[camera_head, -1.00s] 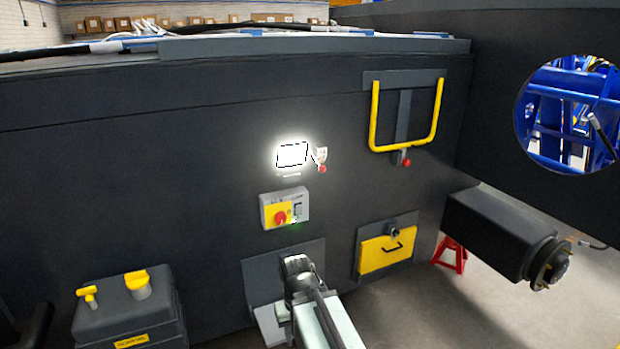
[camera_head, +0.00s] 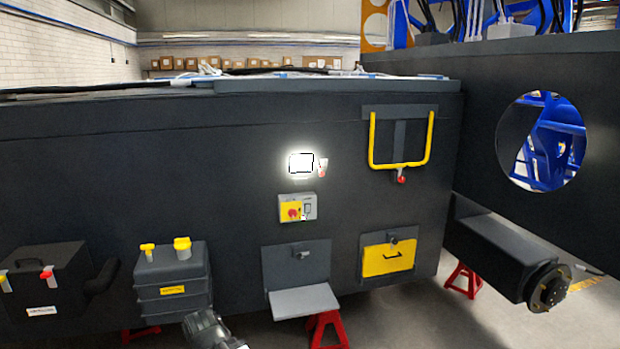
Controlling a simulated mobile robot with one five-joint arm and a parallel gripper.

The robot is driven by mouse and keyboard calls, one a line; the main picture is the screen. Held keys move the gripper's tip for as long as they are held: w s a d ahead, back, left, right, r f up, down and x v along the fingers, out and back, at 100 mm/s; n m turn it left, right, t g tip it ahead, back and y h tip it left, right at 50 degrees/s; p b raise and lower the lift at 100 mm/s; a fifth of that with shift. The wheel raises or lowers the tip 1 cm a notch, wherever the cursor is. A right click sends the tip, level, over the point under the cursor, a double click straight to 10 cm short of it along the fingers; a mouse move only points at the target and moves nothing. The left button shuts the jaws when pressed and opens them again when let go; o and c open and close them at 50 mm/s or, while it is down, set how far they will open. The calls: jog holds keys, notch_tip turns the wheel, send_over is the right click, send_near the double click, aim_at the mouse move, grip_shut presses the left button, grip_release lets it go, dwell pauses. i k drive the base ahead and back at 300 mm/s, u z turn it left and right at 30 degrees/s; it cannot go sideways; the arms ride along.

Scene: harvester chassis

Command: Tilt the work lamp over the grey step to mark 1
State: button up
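The lit work lamp (camera_head: 301,163) is a small glowing rectangle on the dark chassis wall, above the grey step. A small pale plate with a red mark (camera_head: 323,168) sits just right of it; its markings are too small to read. The grey step (camera_head: 304,301) juts out low on the wall below the lamp. My gripper (camera_head: 204,327) is at the bottom edge, left of the step and well below the lamp, apart from both. It is dark and partly cut off, and its fingers cannot be made out.
A switch box with a red knob on yellow (camera_head: 297,208) is between lamp and step. A yellow flap (camera_head: 388,257) and a yellow U-shaped bar (camera_head: 400,164) are at right. A dark tank with yellow caps (camera_head: 172,283) and a black box (camera_head: 45,283) are at left.

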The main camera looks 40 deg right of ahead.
aim_at(300, 159)
jog(key=u, duration=0.05)
jog(key=i, duration=1.55)
jog(key=z, duration=0.6)
jog(key=k, duration=0.9)
jog(key=z, duration=0.15)
jog(key=i, duration=0.8)
jog(key=u, duration=0.05)
